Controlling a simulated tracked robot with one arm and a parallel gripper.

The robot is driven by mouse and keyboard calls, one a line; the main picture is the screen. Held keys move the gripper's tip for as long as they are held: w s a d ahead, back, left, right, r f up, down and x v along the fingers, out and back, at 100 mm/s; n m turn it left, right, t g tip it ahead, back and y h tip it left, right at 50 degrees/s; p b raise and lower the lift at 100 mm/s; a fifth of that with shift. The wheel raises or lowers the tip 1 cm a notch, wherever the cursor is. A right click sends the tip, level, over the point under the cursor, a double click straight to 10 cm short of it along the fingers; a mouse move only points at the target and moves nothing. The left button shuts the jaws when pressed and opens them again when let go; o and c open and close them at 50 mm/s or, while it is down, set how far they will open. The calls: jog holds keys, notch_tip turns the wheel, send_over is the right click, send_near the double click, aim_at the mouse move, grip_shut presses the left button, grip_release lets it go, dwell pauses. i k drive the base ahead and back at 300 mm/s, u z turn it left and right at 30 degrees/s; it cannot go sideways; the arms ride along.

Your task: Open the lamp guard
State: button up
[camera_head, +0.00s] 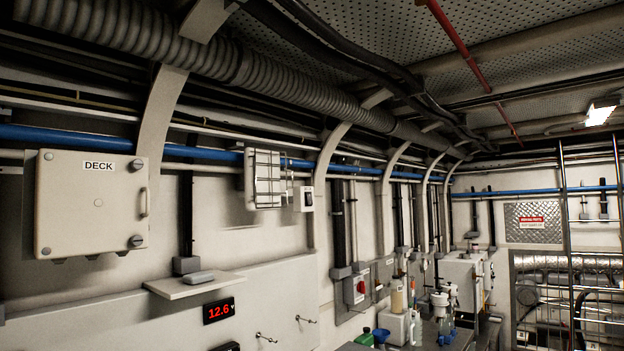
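My gripper is not in view, and nothing of mine touches the guard.
A DECK box (92,204) hangs at the left. A small switch box (304,198) sits right of the guard. A shelf (194,285) juts out below, above a red display (218,310). Bottles and equipment crowd a bench (447,340). A ladder (571,250) stands right.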

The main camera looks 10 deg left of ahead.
aim_at(255, 177)
jog(key=z, duration=0.45)
jog(key=i, duration=1.25)
jog(key=u, duration=0.25)
jog(key=i, duration=1.1)
jog(key=u, duration=0.8)
jog(key=i, duration=0.25)
jog(key=u, duration=0.25)
